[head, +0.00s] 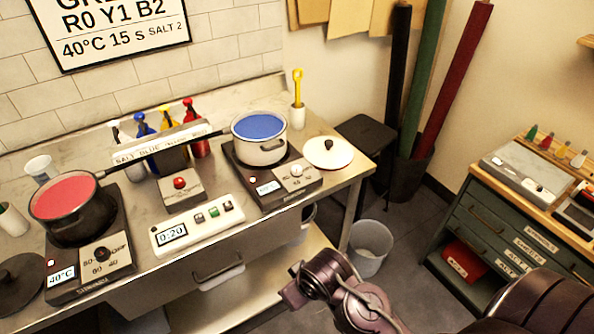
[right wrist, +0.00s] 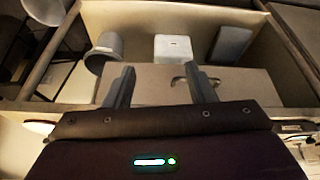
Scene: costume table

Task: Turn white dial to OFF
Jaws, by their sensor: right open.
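The white dial (head: 296,170) sits on the front panel of the right hot plate (head: 272,186), which has a small lit display. The dial's pointer setting is too small to read. A pot of blue liquid (head: 259,139) stands on that hot plate. My right gripper (head: 291,288) is in front of the bench, below and apart from the dial. In the right wrist view its two fingers (right wrist: 160,80) are spread with nothing between them. My left gripper is not in view.
The left hot plate (head: 92,262) has a dark dial and a pot of red liquid (head: 68,193), whose long handle reaches rightward. A timer box (head: 197,223) reading 0:20 and a red button box (head: 181,189) lie between. A bin (head: 370,250) stands on the floor.

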